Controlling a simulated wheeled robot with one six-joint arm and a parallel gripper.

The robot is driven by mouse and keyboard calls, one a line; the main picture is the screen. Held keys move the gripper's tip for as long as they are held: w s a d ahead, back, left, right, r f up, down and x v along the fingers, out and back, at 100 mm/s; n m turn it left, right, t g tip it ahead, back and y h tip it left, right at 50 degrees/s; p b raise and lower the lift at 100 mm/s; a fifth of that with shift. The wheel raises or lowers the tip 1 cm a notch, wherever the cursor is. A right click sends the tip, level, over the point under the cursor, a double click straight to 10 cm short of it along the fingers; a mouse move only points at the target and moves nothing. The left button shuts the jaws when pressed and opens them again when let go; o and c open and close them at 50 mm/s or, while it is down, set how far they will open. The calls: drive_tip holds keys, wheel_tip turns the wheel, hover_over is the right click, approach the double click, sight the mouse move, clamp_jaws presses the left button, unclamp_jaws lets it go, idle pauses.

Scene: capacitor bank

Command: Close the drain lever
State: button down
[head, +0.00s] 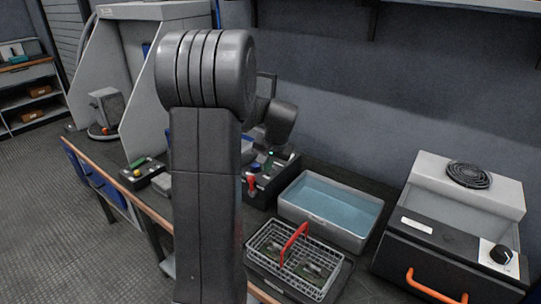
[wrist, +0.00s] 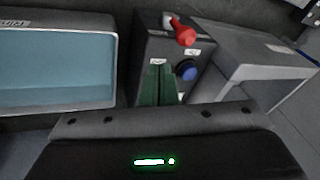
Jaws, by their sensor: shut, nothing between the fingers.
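The drain lever appears to be the red-handled lever on the front of a dark control box; it shows in the head view (head: 251,183) and in the wrist view (wrist: 184,36). The lever has a pale stem, and its red end sticks out from the box. My gripper (wrist: 158,68) shows green fingers pressed together, with nothing between them. In the wrist view the fingertips are just below the lever in the picture, beside a blue round button (wrist: 186,70), and look apart from the lever. In the head view my arm hides part of the box.
A tank of blue liquid (head: 326,237) stands right of the box. A wire basket (head: 262,246) with a red handle sits in front of it. A grey unit with an orange handle (head: 436,287) is at the right. A grey hood (head: 132,100) stands at the left.

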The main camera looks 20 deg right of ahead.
drive_tip(key=w+a+f, duration=0.2)
drive_tip(key=f, duration=0.1)
drive_tip(key=shift+a+f, duration=0.15)
drive_tip(key=shift+a, duration=0.2)
drive_tip(key=shift+w+p, duration=0.1)
drive_tip(key=shift+p, duration=0.25)
drive_tip(key=g+p, duration=0.1)
drive_tip(key=w+a+r+h+p, duration=0.1)
drive_tip(key=p, duration=0.1)
drive_tip(key=shift+w+a+g+p, duration=0.1)
drive_tip(key=shift+w+g+p, duration=0.2)
drive_tip(key=shift+g, duration=0.1)
drive_tip(key=w+a+f+g+h+p, duration=0.3)
drive_tip(key=w+g, duration=0.3)
drive_tip(key=shift+a+n+h, duration=0.15)
drive_tip(key=shift+n+h, duration=0.25)
drive_tip(key=shift+w, duration=0.1)
